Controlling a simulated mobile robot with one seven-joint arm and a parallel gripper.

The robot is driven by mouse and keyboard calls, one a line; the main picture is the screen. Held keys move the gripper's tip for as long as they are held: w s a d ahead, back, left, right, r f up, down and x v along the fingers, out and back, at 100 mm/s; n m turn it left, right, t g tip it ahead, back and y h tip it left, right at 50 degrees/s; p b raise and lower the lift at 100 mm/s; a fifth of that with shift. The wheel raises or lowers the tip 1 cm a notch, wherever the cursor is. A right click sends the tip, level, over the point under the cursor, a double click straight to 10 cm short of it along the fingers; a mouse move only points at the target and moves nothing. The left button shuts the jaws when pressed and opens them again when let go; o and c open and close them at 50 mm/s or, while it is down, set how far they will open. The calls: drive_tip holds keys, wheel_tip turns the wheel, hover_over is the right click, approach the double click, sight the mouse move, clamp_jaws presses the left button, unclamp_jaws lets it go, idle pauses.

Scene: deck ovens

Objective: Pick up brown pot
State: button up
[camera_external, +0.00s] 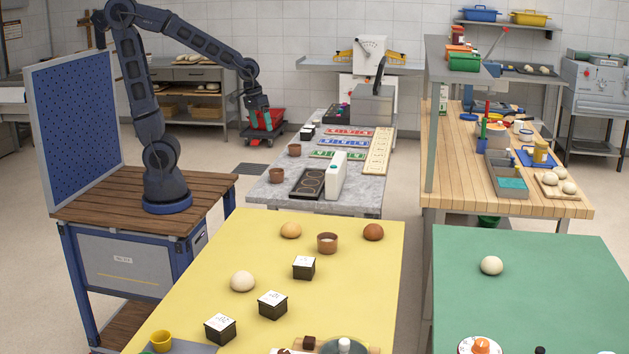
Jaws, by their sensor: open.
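Several small brown pots are in view. One brown pot (277,175) stands on the near left part of the grey stone-topped table, and another brown pot (294,149) stands a little behind it. A third brown pot (327,242), with something pale inside, stands on the yellow table (355,285). My gripper (264,122) has teal fingers and points down, open. In the picture it is above and left of the pots on the grey table. It appears empty and apart from all of them.
The grey table (355,192) also holds a dark tray (308,183), a white upright box (336,175) and coloured strips. Dough balls and black boxes (272,305) lie on the yellow table. A red cart (263,125) stands behind my gripper. A wooden bench (560,205) is at right.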

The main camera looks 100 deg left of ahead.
drive_tip(key=w+a+f+n+g, duration=0.1)
drive_tip(key=a+f+n, duration=0.5)
drive_tip(key=a+f, duration=0.45)
drive_tip(key=n+g, duration=0.1)
drive_tip(key=n, duration=0.3)
approach(277, 170)
drive_tip(key=shift+s+d+h, duration=0.2)
drive_tip(key=shift+s+h, duration=0.1)
wheel_tip(277, 170, down, 5)
drive_tip(key=shift+f, duration=0.1)
drive_tip(key=shift+w+a+f, duration=0.15)
drive_tip(key=shift+w+f, duration=0.05)
drive_tip(key=shift+f, duration=1.1)
drive_tip(key=shift+w+a+f, duration=0.1)
drive_tip(key=shift+w+f, duration=0.1)
drive_tip(key=shift+f, duration=1.1)
drive_tip(key=c, duration=1.2)
